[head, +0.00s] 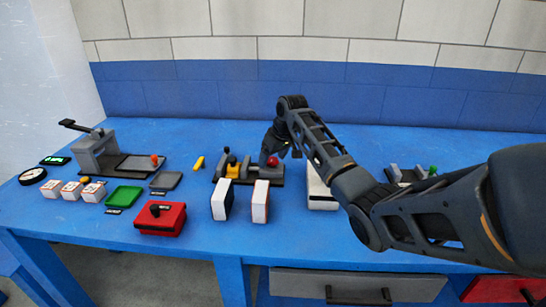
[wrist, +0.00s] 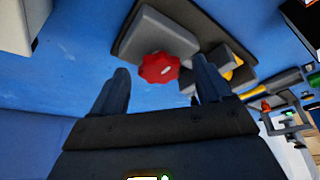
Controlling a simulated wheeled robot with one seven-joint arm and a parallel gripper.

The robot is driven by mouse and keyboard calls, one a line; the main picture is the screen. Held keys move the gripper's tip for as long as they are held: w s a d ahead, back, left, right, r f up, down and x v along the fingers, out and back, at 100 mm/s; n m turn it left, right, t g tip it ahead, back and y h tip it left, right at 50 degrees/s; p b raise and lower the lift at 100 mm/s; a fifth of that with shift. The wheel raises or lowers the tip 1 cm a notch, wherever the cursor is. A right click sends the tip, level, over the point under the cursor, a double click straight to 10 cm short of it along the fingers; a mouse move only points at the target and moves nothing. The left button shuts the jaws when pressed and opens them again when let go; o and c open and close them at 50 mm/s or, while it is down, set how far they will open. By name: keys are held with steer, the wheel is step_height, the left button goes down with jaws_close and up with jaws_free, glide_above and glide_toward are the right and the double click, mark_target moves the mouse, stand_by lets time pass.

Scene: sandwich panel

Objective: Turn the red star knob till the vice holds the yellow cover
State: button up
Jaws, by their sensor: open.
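The red star knob (head: 273,161) is on the right end of the grey vice (head: 250,180), which stands on a dark base on the blue table. The yellow cover (head: 233,171) sits at the vice's left part, with a black piece above it. In the wrist view the red knob (wrist: 158,69) shows its lobes in front of a grey block, and part of the yellow cover (wrist: 235,70) shows beyond. My gripper (wrist: 160,80) is open, with the knob appearing between its two fingers. I cannot tell whether the fingers touch it. In the head view my gripper (head: 279,147) is just above and behind the knob.
Two white-and-black blocks (head: 221,199) (head: 261,201) stand in front of the vice. A white box (head: 321,199) is to its right. A small yellow cylinder (head: 198,163), a red box (head: 160,222) and a green tray (head: 124,196) are to the left. The table behind the vice is clear.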

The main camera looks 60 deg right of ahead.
steer(key=shift+c, duration=0.3)
steer(key=c, duration=1)
